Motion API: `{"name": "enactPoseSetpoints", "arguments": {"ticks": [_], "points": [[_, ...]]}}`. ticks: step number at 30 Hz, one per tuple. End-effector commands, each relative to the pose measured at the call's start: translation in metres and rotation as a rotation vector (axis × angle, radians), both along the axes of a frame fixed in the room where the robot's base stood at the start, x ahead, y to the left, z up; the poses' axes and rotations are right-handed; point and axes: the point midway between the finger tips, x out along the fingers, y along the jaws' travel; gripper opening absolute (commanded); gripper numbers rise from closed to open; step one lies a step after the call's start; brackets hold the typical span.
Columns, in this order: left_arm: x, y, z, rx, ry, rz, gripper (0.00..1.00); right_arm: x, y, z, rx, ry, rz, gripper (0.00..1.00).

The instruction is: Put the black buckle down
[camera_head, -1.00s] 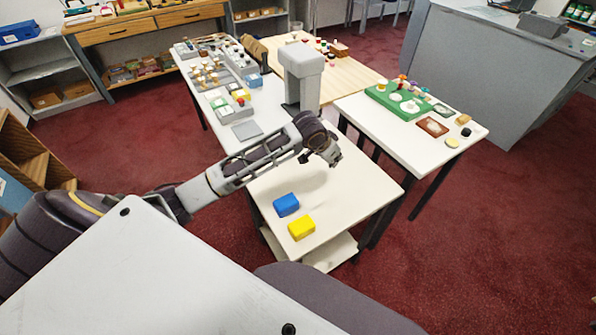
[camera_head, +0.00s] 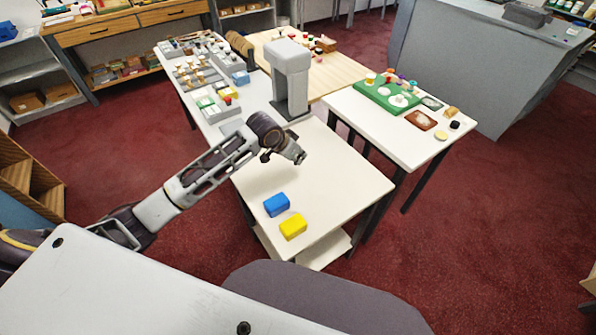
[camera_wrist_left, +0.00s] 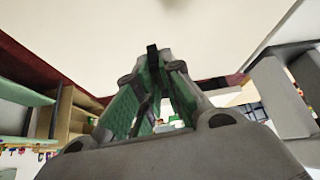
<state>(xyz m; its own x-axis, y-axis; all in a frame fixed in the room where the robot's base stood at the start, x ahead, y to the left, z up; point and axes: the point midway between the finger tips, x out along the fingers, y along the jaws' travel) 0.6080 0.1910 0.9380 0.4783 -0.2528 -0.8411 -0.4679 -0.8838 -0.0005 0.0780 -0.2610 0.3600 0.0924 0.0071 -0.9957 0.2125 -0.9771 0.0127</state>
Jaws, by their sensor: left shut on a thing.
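My left gripper (camera_head: 299,157) is above the near white table (camera_head: 330,190), beyond the blue and yellow blocks. In the left wrist view, the gripper (camera_wrist_left: 154,62) is shut on a small dark piece, the black buckle (camera_wrist_left: 152,58), which shows as a narrow strip between the green-padded fingertips. The pale tabletop lies beyond the tips there. In the head view the buckle is too small to make out at the gripper. My right gripper is in neither view.
A blue block (camera_head: 276,204) and a yellow block (camera_head: 293,227) stand near the table's front edge. A grey press-like stand (camera_head: 290,80) rises behind the gripper. A side table with a green tray (camera_head: 372,97) is to the right. The table's middle right is clear.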

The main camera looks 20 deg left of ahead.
Motion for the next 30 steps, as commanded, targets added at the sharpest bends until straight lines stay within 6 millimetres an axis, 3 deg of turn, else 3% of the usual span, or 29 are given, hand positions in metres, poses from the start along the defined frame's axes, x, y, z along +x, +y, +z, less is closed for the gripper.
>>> {"name": "enactPoseSetpoints", "arguments": {"ticks": [30], "points": [[0.0009,-0.0093,0.0038,-0.001,-0.001,-0.176,0.0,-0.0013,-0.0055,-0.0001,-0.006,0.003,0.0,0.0]]}}
